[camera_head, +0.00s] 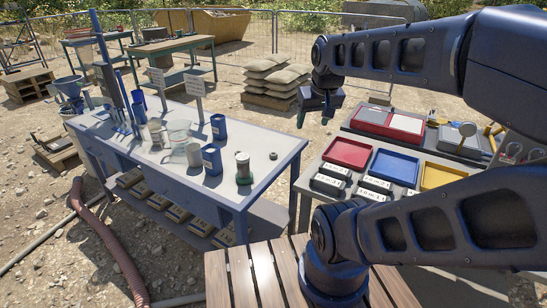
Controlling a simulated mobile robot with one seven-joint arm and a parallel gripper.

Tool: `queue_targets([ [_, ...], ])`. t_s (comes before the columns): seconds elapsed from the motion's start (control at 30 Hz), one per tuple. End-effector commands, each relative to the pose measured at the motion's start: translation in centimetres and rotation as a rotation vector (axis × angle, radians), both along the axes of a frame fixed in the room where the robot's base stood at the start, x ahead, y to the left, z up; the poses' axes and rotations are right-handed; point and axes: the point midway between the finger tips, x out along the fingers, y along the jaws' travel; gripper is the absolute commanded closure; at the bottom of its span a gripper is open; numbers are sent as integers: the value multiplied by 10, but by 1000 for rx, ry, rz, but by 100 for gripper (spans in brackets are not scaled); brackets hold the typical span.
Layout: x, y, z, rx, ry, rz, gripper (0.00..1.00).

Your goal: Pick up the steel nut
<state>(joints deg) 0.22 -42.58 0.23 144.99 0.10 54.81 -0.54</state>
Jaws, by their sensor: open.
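A small dark ring-like thing, which looks like the steel nut (273,156), lies on the light top of the blue-framed table (262,177), towards its right end. It is too small to make out its shape surely. My gripper (314,118) hangs from my arm at upper centre, up and to the right of the nut in the picture. It is open, with nothing visible between its fingers. It is apart from the nut. Nothing covers the nut.
Left of the nut stands a jar with a green base (243,168). Blue cups (212,160), a clear beaker (179,133) and sign stands (197,90) are further left. Right is another table with red (347,153), blue (395,166) and yellow trays (440,176).

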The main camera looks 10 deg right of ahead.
Motion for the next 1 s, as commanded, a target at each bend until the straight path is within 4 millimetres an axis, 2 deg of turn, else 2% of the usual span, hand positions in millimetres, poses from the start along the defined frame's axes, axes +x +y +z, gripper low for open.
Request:
queue_targets([
  [0.17,29,0,4,-20,28,38,41],
  [0.57,128,1,-2,-76,111,179,41],
  [0.77,178,2,-17,-100,151,254,41],
  [1.0,239,3,-45,-121,200,343,41],
])
